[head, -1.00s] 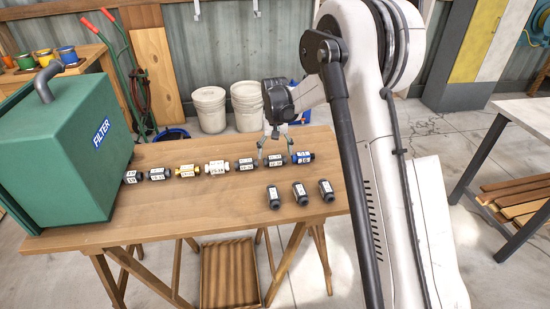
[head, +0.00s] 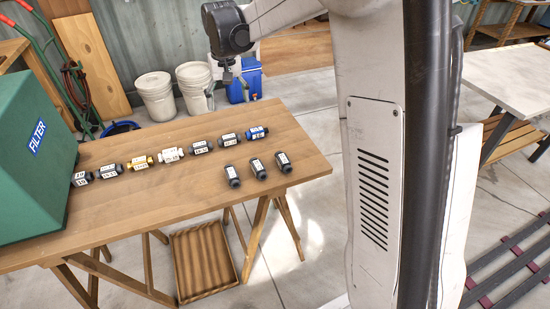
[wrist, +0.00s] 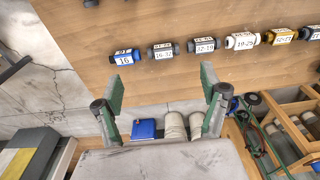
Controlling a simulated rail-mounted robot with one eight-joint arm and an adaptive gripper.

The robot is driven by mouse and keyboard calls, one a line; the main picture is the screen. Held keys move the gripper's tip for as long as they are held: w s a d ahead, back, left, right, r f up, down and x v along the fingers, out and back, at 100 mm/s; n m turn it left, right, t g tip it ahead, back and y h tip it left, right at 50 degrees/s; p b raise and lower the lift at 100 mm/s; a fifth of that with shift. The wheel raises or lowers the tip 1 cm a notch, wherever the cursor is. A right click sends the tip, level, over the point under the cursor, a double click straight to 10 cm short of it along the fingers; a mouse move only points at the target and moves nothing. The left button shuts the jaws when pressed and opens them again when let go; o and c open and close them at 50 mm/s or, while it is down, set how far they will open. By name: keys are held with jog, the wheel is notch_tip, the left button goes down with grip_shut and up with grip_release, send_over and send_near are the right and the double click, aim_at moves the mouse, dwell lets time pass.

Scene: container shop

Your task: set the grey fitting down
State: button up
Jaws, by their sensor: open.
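Grey fittings stand in a row on the wooden table. One grey fitting (head: 229,140) lies between the blue fitting (head: 257,133) and another grey fitting (head: 200,147). In the wrist view the grey fitting (wrist: 163,51) lies label up beside the blue fitting (wrist: 123,57), with a small gap. My gripper (wrist: 161,80) is open and empty, its green-padded fingers apart and clear of the row. In the head view my gripper (head: 226,88) hangs above the table's far edge, beyond the row; its fingers are small there.
The row also has a white fitting (head: 170,155), a yellow fitting (head: 139,162) and dark ones. Three dark fittings, the middle one here (head: 258,168), stand apart in front. A green filter box (head: 35,165) fills the table's left. The table's front (head: 180,205) is bare.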

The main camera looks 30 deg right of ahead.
jog(key=s+r+t, duration=0.1)
jog(key=s+r, duration=0.5)
jog(key=s, duration=0.3)
jog(key=s+f+t, duration=0.2)
jog(key=s+t, duration=0.2)
jog(key=s, duration=2)
jog(key=shift+s+n+t, duration=0.3)
jog(key=shift+s+t, duration=0.05)
jog(key=shift+t, duration=0.05)
jog(key=shift+f, duration=0.1)
